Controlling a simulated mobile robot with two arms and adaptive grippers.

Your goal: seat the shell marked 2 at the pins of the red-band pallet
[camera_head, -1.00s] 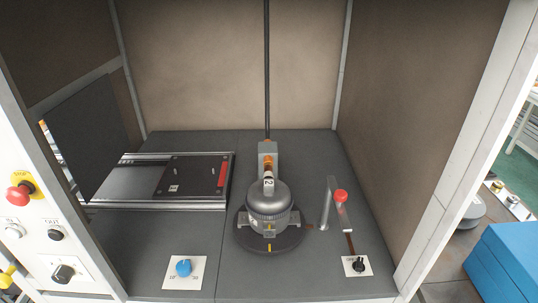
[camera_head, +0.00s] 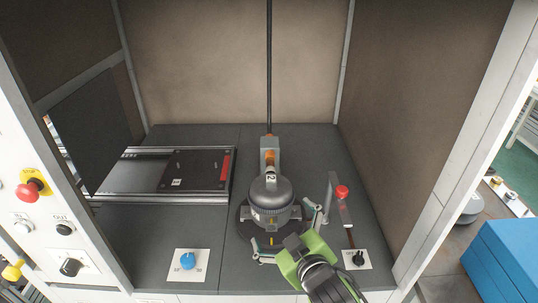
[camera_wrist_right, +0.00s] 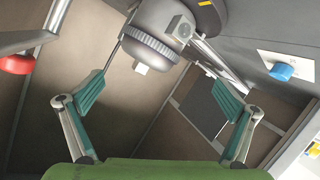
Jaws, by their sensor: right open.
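The grey domed shell (camera_head: 271,198) sits upright on a dark round turntable (camera_head: 246,237), with a label reading 2 near its top. The shell also shows at the top of the right wrist view (camera_wrist_right: 150,35). My right gripper (camera_head: 290,232) is open at the shell's front right. In the right wrist view its teal finger pads (camera_wrist_right: 158,97) stand wide apart with nothing between them, and the shell lies beyond them. The pallet (camera_head: 190,172), a dark plate with a red band (camera_head: 226,167) and small pins, lies empty at the left. My left gripper is not in view.
A grey fixture with an orange part (camera_head: 269,157) stands behind the shell. A post with a red knob (camera_head: 342,192) stands close on the right. A blue dial (camera_head: 188,260) is at front left. Booth walls enclose both sides; a dark panel (camera_head: 90,130) stands beside the pallet.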

